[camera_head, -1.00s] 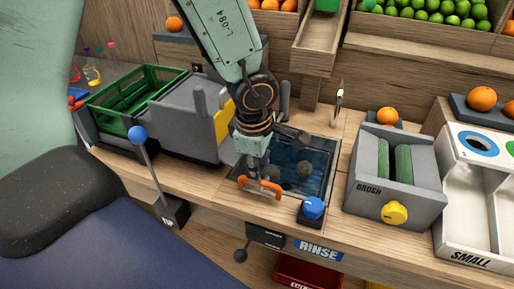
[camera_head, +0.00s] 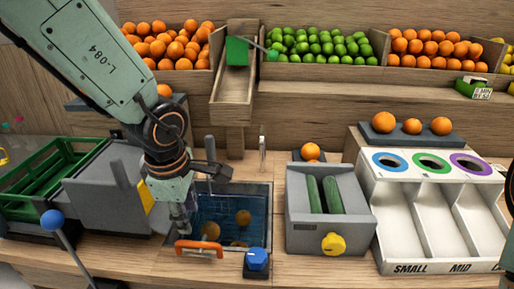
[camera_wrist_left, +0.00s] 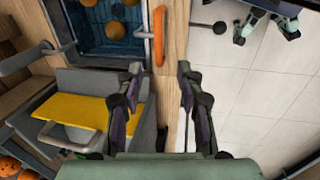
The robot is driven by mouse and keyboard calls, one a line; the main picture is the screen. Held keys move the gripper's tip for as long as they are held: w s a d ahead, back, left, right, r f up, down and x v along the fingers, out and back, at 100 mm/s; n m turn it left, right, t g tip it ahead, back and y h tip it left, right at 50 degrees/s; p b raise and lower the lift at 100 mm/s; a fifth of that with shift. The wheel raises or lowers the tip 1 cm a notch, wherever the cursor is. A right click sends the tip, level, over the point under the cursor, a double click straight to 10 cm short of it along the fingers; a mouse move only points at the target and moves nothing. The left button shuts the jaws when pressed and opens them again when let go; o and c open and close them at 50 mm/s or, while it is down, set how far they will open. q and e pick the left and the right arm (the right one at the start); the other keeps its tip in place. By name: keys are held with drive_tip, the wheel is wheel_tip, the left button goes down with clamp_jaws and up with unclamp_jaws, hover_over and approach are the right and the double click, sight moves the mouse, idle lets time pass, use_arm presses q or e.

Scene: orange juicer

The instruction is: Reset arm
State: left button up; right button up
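My left arm comes in from the upper left in the head view. Its gripper (camera_head: 180,212) points down beside the left side of the sink, just above the orange handle (camera_head: 199,248). In the left wrist view the two fingers of the left gripper (camera_wrist_left: 159,70) are spread apart with nothing between them. The orange handle (camera_wrist_left: 158,38) lies just beyond the fingertips there. My right gripper is not clearly seen; only a dark arm part shows at the right edge of the head view.
A water-filled sink (camera_head: 264,200) holds several oranges. The blue knob (camera_head: 256,259), brush unit (camera_head: 300,215) and white sorting trays (camera_head: 383,255) stand to the right. A grey box (camera_head: 100,195) and green crate (camera_head: 22,190) stand left. A blue-knobbed lever (camera_head: 52,220) rises in front.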

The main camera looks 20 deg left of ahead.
use_arm(q)
drive_tip(key=s+a+f+m+g+y+b, duration=0.15)
drive_tip(key=s+a+f+m+b, duration=0.3)
drive_tip(key=f, duration=0.65)
drive_tip(key=s+a+f+m+y+b, duration=0.1)
drive_tip(key=s+a+f+m+y, duration=0.2)
drive_tip(key=s+f+m, duration=0.6)
drive_tip(key=s+d+f+m+h+b, duration=0.1)
drive_tip(key=s+d+f+m+h, duration=0.1)
drive_tip(key=f, duration=0.6)
drive_tip(key=s+d+f+m+h+b, duration=0.2)
drive_tip(key=s+d+f+m, duration=0.3)
drive_tip(key=d+f, duration=0.3)
drive_tip(key=shift+s+d+g+h, duration=0.35)
drive_tip(key=shift+s+h, duration=0.2)
drive_tip(key=shift+s, duration=0.25)
drive_tip(key=shift+a+f, duration=0.1)
